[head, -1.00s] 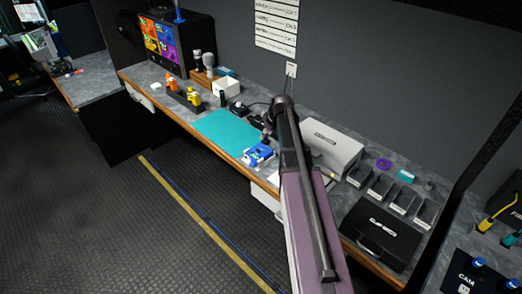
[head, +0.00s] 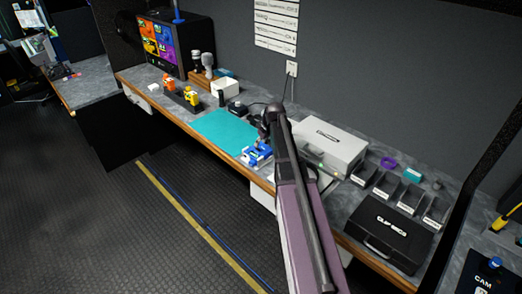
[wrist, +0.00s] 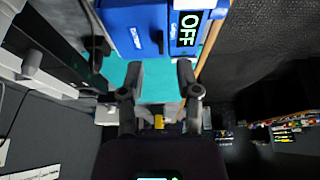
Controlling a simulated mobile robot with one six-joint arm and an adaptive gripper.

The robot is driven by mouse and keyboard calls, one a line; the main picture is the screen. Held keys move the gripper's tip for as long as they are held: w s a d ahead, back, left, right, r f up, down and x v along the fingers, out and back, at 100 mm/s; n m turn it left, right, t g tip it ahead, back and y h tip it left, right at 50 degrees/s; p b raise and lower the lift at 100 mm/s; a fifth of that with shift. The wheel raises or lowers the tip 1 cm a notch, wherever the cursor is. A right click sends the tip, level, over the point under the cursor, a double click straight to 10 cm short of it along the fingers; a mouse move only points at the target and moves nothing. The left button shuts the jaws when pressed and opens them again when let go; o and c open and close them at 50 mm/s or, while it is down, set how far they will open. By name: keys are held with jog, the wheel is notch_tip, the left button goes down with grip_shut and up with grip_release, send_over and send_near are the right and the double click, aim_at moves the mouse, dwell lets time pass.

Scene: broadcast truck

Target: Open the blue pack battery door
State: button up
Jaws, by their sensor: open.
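The blue pack (head: 257,154) sits on the counter at the right end of the teal mat (head: 226,131) in the head view. In the wrist view the blue pack (wrist: 135,28) fills the top, with a dark panel reading "OFF" in white-green letters and a small dark latch-like part beside it. My gripper (wrist: 158,72) is open and empty; its two fingertips point at the pack's near edge, with teal mat showing between them. In the head view my arm partly covers the gripper. I cannot make out the door's outline clearly.
A grey-white case (head: 330,147) stands right of my arm. A black case (head: 389,232) and several open bins (head: 411,198) are farther right. Orange and yellow items (head: 180,93) stand in a rack to the left. Most of the teal mat is clear.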

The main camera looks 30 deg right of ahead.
aim_at(257, 149)
jog(key=shift+b+x, duration=1.45)
jog(key=shift+x, duration=0.45)
grip_shut()
jog(key=shift+d, duration=0.35)
jog(key=shift+a+r, duration=0.1)
jog(key=shift+a, duration=0.1)
